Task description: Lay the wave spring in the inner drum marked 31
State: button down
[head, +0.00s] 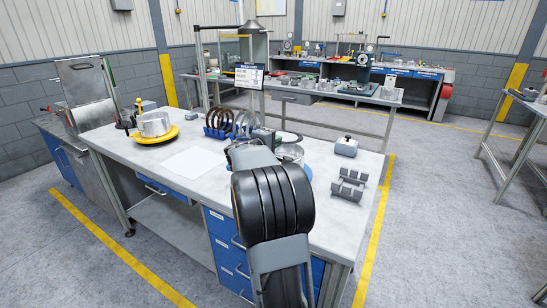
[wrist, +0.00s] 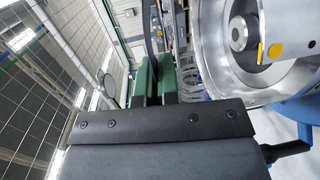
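My gripper (wrist: 155,80) has its green-padded fingers closed on a thin dark ring (wrist: 148,30), seen edge-on in the wrist view; it looks like the wave spring. In the head view my gripper (head: 266,136) is above the bench's right half, partly hidden by my arm. A metal drum (wrist: 213,50) with a central hub and a yellow dot is on the right of the wrist view, apart from the ring. In the head view this drum (head: 293,153) is partly behind my arm, on a blue base. Another drum (head: 154,124) sits on a yellow stand at left. No number 31 is legible.
A blue rack (head: 213,132) of upright dark and steel rings stands close left of my gripper. A sign (head: 249,76) on a post rises behind it. A grey box (head: 345,147) and grey blocks (head: 349,187) lie at right. The bench's left middle holds a pale sheet (head: 195,161).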

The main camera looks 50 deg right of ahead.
jog(key=shift+f, duration=0.65)
jog(key=shift+f+b, duration=0.7)
jog(key=shift+f, duration=0.95)
notch_tip(320, 180, down, 4)
jog(key=b, duration=0.5)
jog(key=shift+f+b, duration=0.25)
jog(key=shift+b, duration=0.05)
